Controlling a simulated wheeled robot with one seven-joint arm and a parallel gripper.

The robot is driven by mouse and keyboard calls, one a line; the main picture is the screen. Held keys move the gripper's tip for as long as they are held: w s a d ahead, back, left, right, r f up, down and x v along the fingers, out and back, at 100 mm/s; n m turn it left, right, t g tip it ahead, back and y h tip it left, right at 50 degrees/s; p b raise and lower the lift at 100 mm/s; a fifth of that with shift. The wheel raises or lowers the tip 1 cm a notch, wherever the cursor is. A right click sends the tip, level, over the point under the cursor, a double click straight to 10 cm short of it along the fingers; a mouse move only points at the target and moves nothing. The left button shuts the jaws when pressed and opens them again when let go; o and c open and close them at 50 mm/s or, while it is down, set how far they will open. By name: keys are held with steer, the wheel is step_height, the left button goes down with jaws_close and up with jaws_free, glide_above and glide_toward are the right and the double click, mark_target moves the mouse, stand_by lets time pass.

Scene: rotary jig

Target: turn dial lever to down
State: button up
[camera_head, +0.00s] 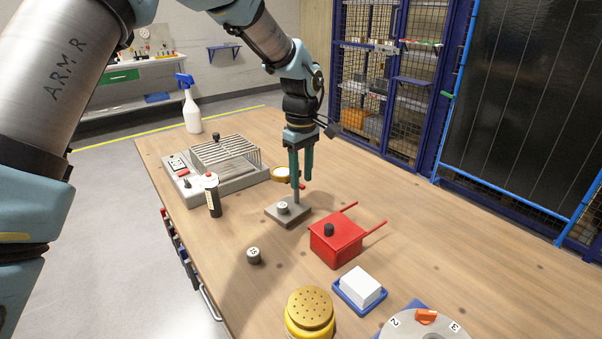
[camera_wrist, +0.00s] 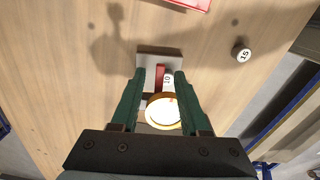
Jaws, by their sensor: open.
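My gripper (camera_head: 302,186) is open, pointing down over a small grey plate (camera_head: 297,217). In the wrist view, a red bar (camera_wrist: 160,70) lies between the open fingers (camera_wrist: 160,76), with a gap on each side. Beside it on the plate (camera_wrist: 146,58) is a white-topped knob marked 10 (camera_wrist: 167,80); the knob (camera_head: 282,207) also shows in the head view. A finger partly hides the red bar in the head view. A grey numbered disc with an orange lever (camera_head: 427,317) is cut off at the bottom right of the head view. I cannot tell which lever is the dial lever.
A yellow tape roll (camera_head: 284,174) is close behind my gripper. A red box (camera_head: 337,243) stands to the right and a marked cap (camera_head: 253,256) in front. A grey machine (camera_head: 224,180), black bottle (camera_head: 212,196) and spray bottle (camera_head: 191,112) are left. A yellow canister (camera_head: 310,313) and blue tray (camera_head: 374,308) are nearer.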

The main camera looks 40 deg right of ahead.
steer(key=shift+f, duration=0.5)
jaws_close()
stand_by(0.3)
